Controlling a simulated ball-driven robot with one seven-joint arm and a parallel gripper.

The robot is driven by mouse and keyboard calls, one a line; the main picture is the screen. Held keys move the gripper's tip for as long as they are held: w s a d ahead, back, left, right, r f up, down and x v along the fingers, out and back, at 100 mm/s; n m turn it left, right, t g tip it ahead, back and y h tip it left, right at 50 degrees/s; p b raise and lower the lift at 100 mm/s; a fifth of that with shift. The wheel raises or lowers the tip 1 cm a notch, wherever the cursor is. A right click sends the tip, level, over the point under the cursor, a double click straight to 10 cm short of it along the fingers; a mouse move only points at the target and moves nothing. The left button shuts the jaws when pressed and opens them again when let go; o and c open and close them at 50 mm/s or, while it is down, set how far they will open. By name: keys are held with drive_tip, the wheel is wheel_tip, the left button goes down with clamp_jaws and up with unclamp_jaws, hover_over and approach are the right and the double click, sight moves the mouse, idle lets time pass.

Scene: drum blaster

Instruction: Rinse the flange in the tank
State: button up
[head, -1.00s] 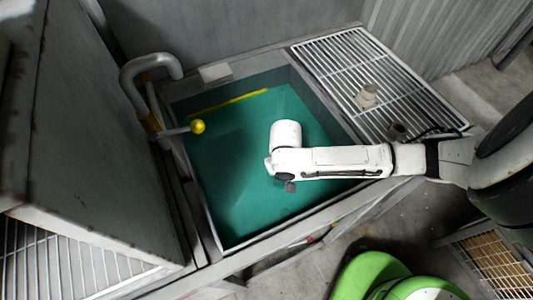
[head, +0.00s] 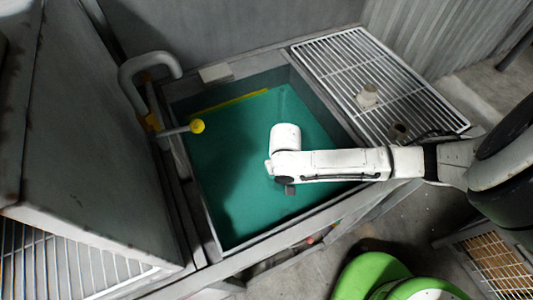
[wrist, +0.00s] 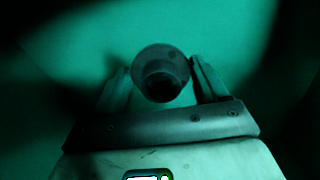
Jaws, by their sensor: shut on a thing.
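The tank (head: 215,238) is an open rectangular basin with a green interior and a grey metal rim. My arm reaches over it from the right, and my gripper is hidden below the arm in the head view. In the wrist view my gripper (wrist: 160,72) is shut on the flange (wrist: 163,62), a round grey piece with a dark centre, held between the two fingers. Green surrounds the flange there. The dim view does not show clearly how deep it sits.
A wire rack (head: 345,55) right of the tank holds a pale fitting (head: 368,95) and a darker one (head: 398,131). A bent grey pipe (head: 128,85) and a yellow-knobbed lever (head: 197,126) stand at the tank's left. A large grey panel (head: 90,150) rises at the left.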

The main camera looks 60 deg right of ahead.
drive_tip(key=shift+r, duration=0.25)
drive_tip(key=shift+r+p, duration=0.7)
drive_tip(key=shift+p, duration=0.4)
wheel_tip(320, 180, up, 26)
drive_tip(key=p, duration=1.2)
drive_tip(key=shift+r, duration=0.25)
